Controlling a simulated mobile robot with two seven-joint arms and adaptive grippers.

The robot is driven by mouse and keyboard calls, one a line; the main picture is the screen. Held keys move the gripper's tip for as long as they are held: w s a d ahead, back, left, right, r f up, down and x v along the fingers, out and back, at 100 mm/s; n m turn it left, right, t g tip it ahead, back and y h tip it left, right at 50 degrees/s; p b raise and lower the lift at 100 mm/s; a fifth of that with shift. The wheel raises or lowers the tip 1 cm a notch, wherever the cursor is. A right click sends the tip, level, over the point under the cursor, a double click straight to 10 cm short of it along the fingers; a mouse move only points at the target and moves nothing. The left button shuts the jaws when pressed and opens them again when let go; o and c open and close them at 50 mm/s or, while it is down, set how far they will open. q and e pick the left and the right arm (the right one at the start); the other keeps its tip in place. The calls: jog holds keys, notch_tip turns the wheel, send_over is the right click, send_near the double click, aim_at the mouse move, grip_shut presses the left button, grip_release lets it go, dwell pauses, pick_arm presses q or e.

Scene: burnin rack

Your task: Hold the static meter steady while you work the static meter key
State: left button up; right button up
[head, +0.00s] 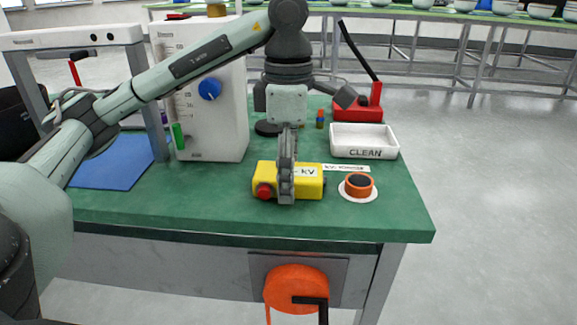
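The static meter (312,187) is a yellow box marked "kV", lying on the green bench top near its front edge. A red round knob (264,191), which looks like its key, is at its left end. My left gripper (287,190) points straight down at the meter's middle. Its near finger crosses the front of the box; the far finger is hidden, so I cannot tell whether it grips. My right gripper is not in view.
An orange-and-black round item (358,186) sits on a white disc right of the meter. Behind are a white "CLEAN" tray (364,150) and a red-based stand (360,108). A tall white unit (215,125) stands left, beside a blue mat (108,165). An orange reel (290,287) hangs in front.

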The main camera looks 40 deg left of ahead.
pick_arm(q)
jog(key=c, duration=1.3)
jog(key=shift+c, duration=0.2)
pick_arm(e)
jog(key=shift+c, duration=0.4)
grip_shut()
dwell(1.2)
